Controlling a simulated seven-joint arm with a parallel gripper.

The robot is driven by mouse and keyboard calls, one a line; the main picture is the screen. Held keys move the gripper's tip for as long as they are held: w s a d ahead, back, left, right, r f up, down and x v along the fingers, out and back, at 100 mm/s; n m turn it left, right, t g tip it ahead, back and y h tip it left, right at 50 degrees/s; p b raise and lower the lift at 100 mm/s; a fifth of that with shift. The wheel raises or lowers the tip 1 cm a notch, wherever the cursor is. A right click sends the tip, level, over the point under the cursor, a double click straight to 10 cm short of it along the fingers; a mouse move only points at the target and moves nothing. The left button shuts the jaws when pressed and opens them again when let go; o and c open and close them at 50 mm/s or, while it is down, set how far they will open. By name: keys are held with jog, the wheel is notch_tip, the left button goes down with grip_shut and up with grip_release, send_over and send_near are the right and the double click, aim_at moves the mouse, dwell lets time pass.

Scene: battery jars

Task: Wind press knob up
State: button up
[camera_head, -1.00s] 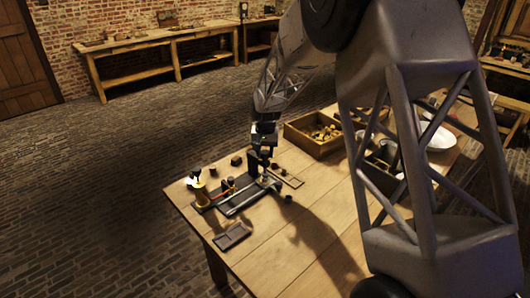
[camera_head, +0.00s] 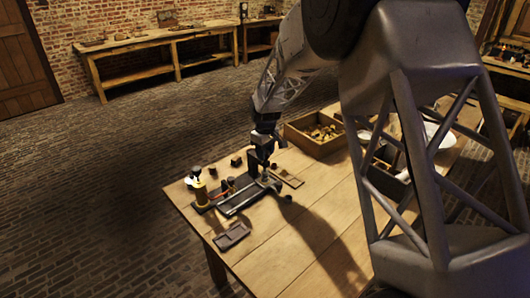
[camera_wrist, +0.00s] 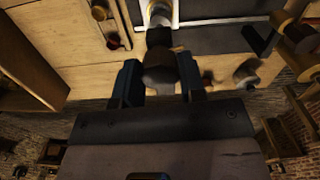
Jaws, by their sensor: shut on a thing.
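The press (camera_head: 240,196), a dark flat-based device, sits near the far left corner of the wooden table. My gripper (camera_head: 264,167) points down over its right end. In the wrist view the press knob (camera_wrist: 160,70), a dark rounded cylinder, lies between the two fingers of my gripper (camera_wrist: 160,82), which is shut on it. A pale metal shaft (camera_wrist: 158,15) shows beyond the knob. The arm and fingers hide much of the knob in the head view.
A brass jar-like cylinder (camera_head: 200,194) stands at the press's left end. A small dark tray (camera_head: 232,235) lies in front. A wooden box (camera_head: 315,135) with brass parts stands behind right. The table's front middle (camera_head: 285,240) is clear.

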jog(key=shift+n, duration=0.7)
jog(key=o, duration=0.9)
jog(key=shift+r, duration=3.9)
